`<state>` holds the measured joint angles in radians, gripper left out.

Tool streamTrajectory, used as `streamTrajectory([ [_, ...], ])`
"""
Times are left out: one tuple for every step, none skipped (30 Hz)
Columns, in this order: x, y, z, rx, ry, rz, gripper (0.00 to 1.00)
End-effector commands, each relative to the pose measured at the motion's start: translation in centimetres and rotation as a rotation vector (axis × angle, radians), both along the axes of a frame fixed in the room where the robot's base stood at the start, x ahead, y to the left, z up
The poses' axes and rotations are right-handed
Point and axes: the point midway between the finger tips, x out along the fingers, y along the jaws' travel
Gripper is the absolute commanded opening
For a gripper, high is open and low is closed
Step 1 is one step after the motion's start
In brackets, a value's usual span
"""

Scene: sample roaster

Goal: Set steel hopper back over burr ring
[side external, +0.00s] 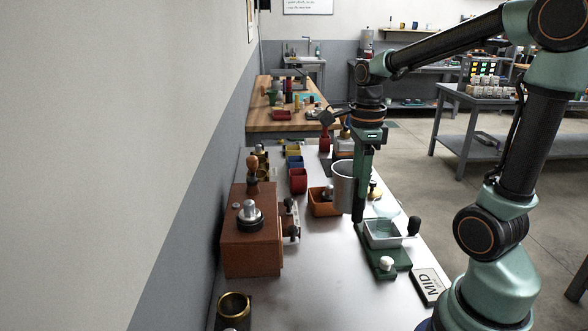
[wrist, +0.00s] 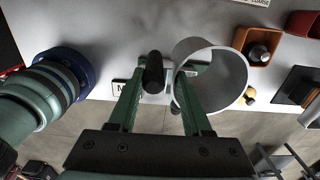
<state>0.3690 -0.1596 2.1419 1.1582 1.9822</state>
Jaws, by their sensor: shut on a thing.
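The steel hopper (side external: 343,186) is a grey open-topped cylinder, upright and raised above the bench. My gripper (side external: 358,214) is at its right side and shut on it. In the wrist view the hopper (wrist: 236,78) is right of the gripper (wrist: 158,74), with the right finger at its near wall; the exact contact is hard to see. A brass ring (side external: 234,304), which looks like the burr ring, sits on a dark block at the near left of the bench, well away from the hopper.
A brown box (side external: 252,247) with a metal-knobbed top stands at left. A green base with a clear-sided tray (side external: 383,234) is at right, near a MID sign (side external: 428,286). An orange bin (side external: 322,203) and a red bin (side external: 298,181) stand behind. The front middle bench is clear.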

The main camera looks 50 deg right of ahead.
Motion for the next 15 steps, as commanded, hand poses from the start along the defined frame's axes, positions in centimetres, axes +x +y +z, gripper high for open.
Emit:
streamTrajectory([
  [0.1,0.0,1.3,-0.003,-0.007,0.0,0.0],
  [0.1,0.0,2.0,-0.002,-0.006,0.0,0.0],
  [0.1,0.0,2.7,-0.002,-0.005,0.0,0.0],
  [0.1,0.0,3.3,-0.002,-0.005,0.0,0.0],
  [0.0,0.0,3.8,-0.001,-0.004,0.0,0.0],
  [0.1,0.0,4.4,-0.001,-0.004,0.0,0.0],
  [0.1,0.0,4.7,-0.001,-0.004,0.0,0.0],
  [0.1,0.0,5.1,-0.001,-0.003,0.0,0.0],
  [0.1,0.0,5.5,-0.001,-0.003,0.0,0.0],
  [0.1,0.0,5.7,-0.001,-0.002,0.001,0.0],
  [0.2,0.1,5.9,-0.001,-0.001,0.004,0.0],
  [0.4,0.3,6.1,-0.001,-0.001,0.01,0.0],
  [0.8,0.5,6.3,-0.001,-0.001,0.017,0.0],
  [1.2,0.8,6.4,0.0,0.0,0.027,0.0],
  [1.9,1.3,6.5,0.0,0.0,0.044,0.0],
])
